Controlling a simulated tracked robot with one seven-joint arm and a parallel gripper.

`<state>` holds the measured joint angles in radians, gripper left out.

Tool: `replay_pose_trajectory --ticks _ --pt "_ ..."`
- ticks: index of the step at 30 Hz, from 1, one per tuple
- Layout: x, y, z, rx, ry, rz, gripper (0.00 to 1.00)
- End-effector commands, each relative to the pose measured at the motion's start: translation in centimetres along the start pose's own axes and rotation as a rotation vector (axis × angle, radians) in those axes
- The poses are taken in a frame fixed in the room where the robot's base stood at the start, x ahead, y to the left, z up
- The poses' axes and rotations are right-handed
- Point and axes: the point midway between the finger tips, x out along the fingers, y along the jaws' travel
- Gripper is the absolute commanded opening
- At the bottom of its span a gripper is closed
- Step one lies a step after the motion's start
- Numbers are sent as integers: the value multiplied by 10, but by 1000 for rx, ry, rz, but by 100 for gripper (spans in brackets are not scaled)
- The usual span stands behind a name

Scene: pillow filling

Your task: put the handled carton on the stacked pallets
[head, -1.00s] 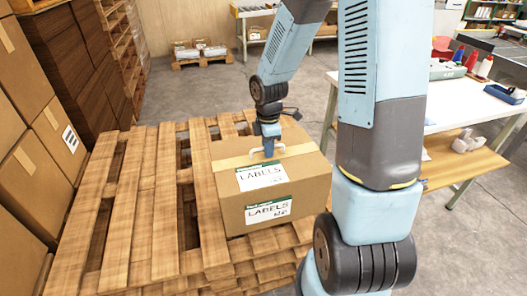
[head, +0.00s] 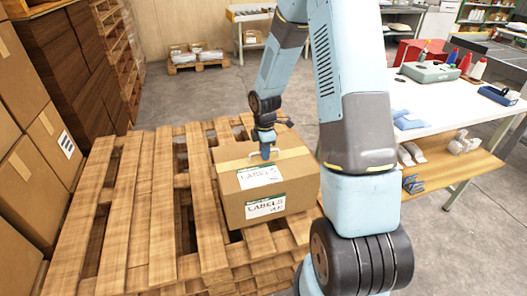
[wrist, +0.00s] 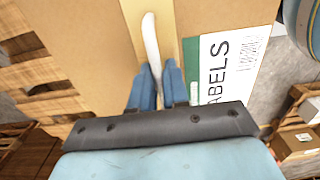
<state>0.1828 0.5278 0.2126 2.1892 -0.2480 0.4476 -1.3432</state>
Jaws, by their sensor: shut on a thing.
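The handled carton (head: 240,208) is a brown cardboard box with tape, white and green labels, and a white handle on top (wrist: 151,45). My gripper (head: 267,152) is over the carton's top, shut on the handle; its blue fingers also show in the wrist view (wrist: 158,88). The stacked pallets (head: 125,215) are wooden and slatted, in the middle left of the head view. The carton is upright over the right part of the top pallet. Whether its bottom touches the slats is hard to tell.
Brown cartons (head: 35,160) are stacked along the left edge. A white-topped workbench (head: 430,105) with bottles and tools stands at the right. A low pallet with packages (head: 196,57) is at the back. The left part of the top pallet is bare.

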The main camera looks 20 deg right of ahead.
Motion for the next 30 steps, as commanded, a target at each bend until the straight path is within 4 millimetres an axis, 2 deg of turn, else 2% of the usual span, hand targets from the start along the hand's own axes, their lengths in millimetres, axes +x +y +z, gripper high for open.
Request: replay_pose_trajectory --ticks 4,12,19,20,21,27,30 --pt "6 6 2 0 0 2 0" --pt "34 5 1 -1 0 0 0" --pt "37 4 1 -1 0 -1 0" --pt "38 3 1 -1 0 -3 18" --pt "38 3 1 -1 0 -4 22" --pt "37 4 0 -2 0 -2 41" --pt "36 4 0 -2 0 -1 41"
